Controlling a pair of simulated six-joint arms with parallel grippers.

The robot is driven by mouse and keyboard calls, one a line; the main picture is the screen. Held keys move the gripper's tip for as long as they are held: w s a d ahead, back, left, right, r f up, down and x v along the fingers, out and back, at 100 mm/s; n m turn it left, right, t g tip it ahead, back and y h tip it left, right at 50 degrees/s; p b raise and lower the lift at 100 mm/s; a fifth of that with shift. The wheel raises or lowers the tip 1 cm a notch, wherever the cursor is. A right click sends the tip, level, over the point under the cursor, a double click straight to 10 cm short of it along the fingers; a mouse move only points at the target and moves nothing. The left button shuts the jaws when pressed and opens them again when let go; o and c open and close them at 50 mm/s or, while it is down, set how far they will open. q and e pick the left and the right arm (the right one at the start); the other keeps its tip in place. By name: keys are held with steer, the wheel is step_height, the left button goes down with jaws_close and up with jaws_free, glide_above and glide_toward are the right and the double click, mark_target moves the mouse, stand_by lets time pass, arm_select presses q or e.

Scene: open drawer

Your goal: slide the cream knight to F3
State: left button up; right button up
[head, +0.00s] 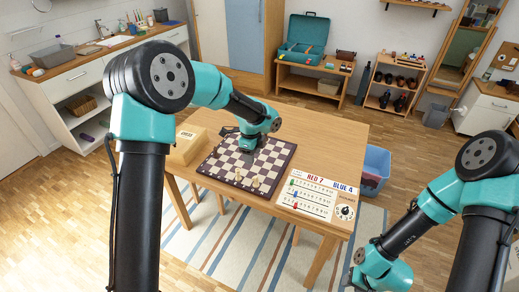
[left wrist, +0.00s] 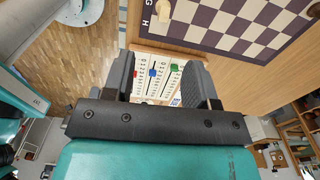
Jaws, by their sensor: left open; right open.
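The chessboard (head: 215,162) lies on the wooden table, with dark purple and cream squares. A few small pale pieces (head: 255,183) stand near its front edge in the head view. They are too small for me to tell which is the cream knight. My left gripper (head: 249,157) is above the board, behind these pieces, with its arm hiding part of the board. In the left wrist view its jaws (left wrist: 158,80) are apart with no piece between them. My right gripper's jaws are below the head view's edge.
A scoreboard (head: 310,197) with sliders and a dial lies on the table right of the board. A cardboard box (head: 187,148) stands at the left. A blue bin (head: 376,165) is on the floor beyond the table's right side. The table's back right is clear.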

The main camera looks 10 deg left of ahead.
mark_target(254, 180)
arm_select(q)
steer(key=shift+w+d+r+m, duration=0.1)
steer(key=shift+w+r+m, duration=0.1)
steer(key=shift+r, duration=0.2)
steer(key=shift+w+d+r+m, duration=0.1)
steer(key=shift+w+r+m, duration=0.1)
steer(key=shift+r, duration=0.2)
steer(key=shift+a, duration=0.1)
step_height(254, 180, down, 18)
steer(key=shift+r, duration=0.25)
steer(key=shift+c, duration=0.5)
steer(key=c, duration=0.8)
